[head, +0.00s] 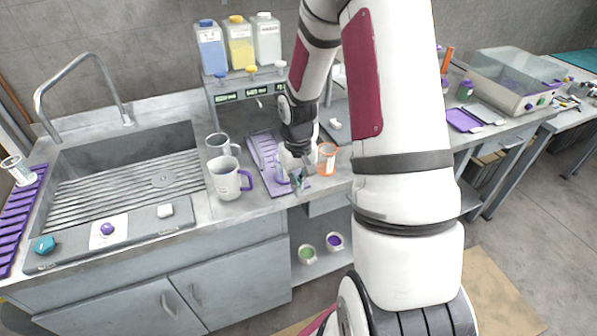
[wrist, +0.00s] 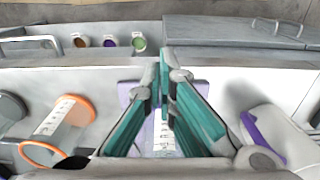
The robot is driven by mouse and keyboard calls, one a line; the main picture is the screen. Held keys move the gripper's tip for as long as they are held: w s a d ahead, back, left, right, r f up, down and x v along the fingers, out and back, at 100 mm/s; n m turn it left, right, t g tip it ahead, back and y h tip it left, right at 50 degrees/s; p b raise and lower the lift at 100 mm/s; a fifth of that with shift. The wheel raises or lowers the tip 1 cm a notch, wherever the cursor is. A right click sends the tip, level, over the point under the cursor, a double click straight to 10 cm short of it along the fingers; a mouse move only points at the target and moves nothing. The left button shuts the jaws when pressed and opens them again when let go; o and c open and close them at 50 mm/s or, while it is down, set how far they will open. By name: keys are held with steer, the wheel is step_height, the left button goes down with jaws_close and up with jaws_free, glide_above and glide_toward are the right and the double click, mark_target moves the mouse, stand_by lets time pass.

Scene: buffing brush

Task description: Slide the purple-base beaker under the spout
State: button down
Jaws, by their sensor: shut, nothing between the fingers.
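My gripper (head: 297,182) is shut and points down at the front end of a ribbed purple tray (head: 262,142) on the counter. In the wrist view its teal fingers (wrist: 165,62) meet at the tips. A clear beaker with scale marks (wrist: 163,142) shows partly between and behind the fingers; they hide most of it. Purple shows around it, and I cannot tell beaker base from tray there. I cannot tell whether the fingers touch it. The dispenser (head: 240,92) stands behind the tray with a small spout (head: 259,103) on its front.
An orange-rimmed beaker (head: 327,158) stands close right of my gripper. A sink (head: 130,165) lies further left. The counter's front edge is close.

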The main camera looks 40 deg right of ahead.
mark_target(273, 153)
steer(key=shift+w+d+f, duration=0.15)
steer(key=shift+w+f, duration=0.4)
steer(key=shift+w+d+f, duration=0.15)
steer(key=shift+w+f, duration=0.35)
steer(key=shift+f, duration=0.05)
steer(key=shift+w+d, duration=0.25)
steer(key=shift+w, duration=0.7)
steer(key=shift+w, duration=0.1)
steer(key=w+d+b, duration=0.1)
steer(key=w+b, duration=0.2)
steer(key=w, duration=0.2)
steer(key=w+d+b, duration=0.2)
steer(key=w+b, duration=0.1)
steer(key=w, duration=0.2)
steer(key=w+d+b, duration=0.1)
steer(key=w+b, duration=0.2)
steer(key=w, duration=0.2)
steer(key=shift+w+d+f+b, duration=0.2)
steer(key=shift+w+f+b, duration=0.05)
steer(key=shift+b, duration=0.05)
steer(key=shift+w+d+r+b, duration=0.1)
steer(key=shift+w+d+b, duration=0.1)
steer(key=shift+w+b, duration=0.35)
steer(key=shift+w, duration=0.1)
steer(key=shift+r, duration=0.1)
